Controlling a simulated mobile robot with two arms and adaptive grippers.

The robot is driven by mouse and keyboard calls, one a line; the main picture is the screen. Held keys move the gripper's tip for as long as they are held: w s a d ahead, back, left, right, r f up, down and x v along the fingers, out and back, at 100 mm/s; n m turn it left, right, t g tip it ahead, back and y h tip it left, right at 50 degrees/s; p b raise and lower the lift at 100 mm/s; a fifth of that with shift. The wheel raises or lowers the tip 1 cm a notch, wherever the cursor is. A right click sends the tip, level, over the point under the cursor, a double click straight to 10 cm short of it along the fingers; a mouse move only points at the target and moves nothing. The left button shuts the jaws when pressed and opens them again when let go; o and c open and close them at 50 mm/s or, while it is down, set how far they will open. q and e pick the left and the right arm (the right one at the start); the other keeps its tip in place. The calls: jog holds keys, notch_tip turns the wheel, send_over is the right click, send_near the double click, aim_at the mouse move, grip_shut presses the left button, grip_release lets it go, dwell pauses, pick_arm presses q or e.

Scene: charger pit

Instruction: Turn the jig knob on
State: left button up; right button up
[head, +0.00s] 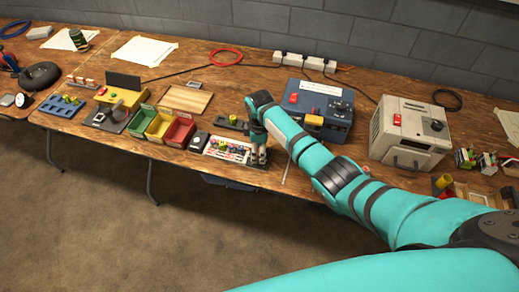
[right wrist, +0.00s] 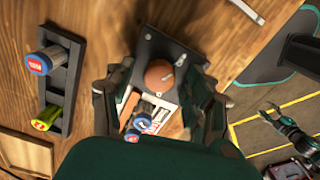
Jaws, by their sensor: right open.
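In the right wrist view, a round orange-brown knob (right wrist: 158,74) sits on a dark jig plate (right wrist: 160,44). A small metal part shows beside the knob. My right gripper (right wrist: 160,108) is open, with one finger on each side of the plate in the picture; I cannot tell whether either touches. Its palm hides the lower part of this view. In the head view, my right gripper (head: 259,156) points down at the table's front, and the knob is hidden there. A small dark gripper, apparently my left (right wrist: 280,120), shows at the right wrist view's right edge; its jaws are unclear.
A black rack (right wrist: 62,85) with a blue-capped and a yellow-green cylinder lies beside the jig. A white panel (head: 222,150) with coloured parts lies left of my gripper. Red, yellow and green bins (head: 160,125) stand farther left. A blue box (head: 325,105) stands behind my right arm.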

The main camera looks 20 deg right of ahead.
grip_shut()
